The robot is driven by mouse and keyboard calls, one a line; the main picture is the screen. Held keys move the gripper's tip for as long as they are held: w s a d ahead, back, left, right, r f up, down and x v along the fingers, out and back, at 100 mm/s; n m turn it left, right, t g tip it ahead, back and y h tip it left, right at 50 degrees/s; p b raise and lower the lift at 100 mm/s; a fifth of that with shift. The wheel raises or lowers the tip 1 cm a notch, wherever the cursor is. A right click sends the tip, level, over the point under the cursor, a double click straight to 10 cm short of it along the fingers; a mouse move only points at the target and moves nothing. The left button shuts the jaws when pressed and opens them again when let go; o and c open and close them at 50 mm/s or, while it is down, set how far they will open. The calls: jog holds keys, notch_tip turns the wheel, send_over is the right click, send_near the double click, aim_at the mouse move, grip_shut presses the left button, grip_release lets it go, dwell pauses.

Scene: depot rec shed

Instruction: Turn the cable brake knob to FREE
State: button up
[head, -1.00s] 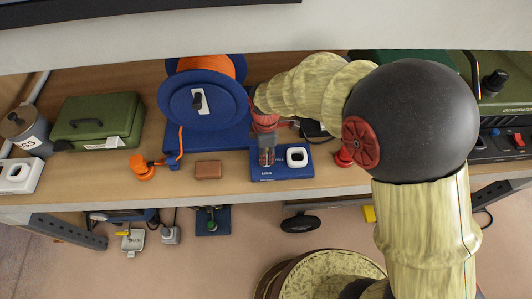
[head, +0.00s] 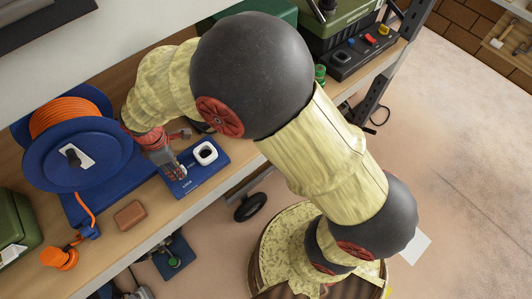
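The blue cable reel (head: 60,172) with orange cable (head: 66,114) stands on the shelf at the left of the head view. A dark knob (head: 73,157) on a white plate sits on the reel's front disc. A blue plate (head: 207,177) lies to the right of the reel, with a white square-rimmed part (head: 205,153) and small lettering too small to read. My gripper (head: 176,171) points down over the left part of this plate and hides what is under it. Whether its fingers hold anything cannot be seen. I cannot tell which part is the brake knob.
A brown block (head: 130,214) and an orange plug (head: 59,258) lie near the shelf's front edge. A green case (head: 14,228) is at the far left. A green machine (head: 340,22) and a black control strip (head: 365,48) stand at the right. The floor at right is open.

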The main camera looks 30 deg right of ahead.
jog(key=m+b, duration=0.2)
jog(key=m, duration=0.5)
jog(key=shift+f, duration=0.1)
jog(key=m+b, duration=0.3)
jog(key=m, duration=0.4)
jog(key=shift+m+b, duration=0.3)
jog(key=shift+b, duration=0.1)
notch_tip(320, 180, up, 8)
jog(key=shift+r+p, duration=0.1)
jog(key=shift+p, duration=0.9)
jog(key=s+d+r+m+t+b, duration=0.1)
jog(key=s+d+r+t+b, duration=0.2)
jog(key=d, duration=0.7)
jog(key=s+d+r+m+b, duration=0.1)
jog(key=s+d+b, duration=0.3)
jog(key=d, duration=0.5)
jog(key=s+d+f+t+b, duration=0.2)
jog(key=s+d+b, duration=0.3)
jog(key=s+d, duration=0.1)
jog(key=shift+s+d+f, duration=0.25)
jog(key=shift+d, duration=0.25)
jog(key=shift+o, duration=0.6)
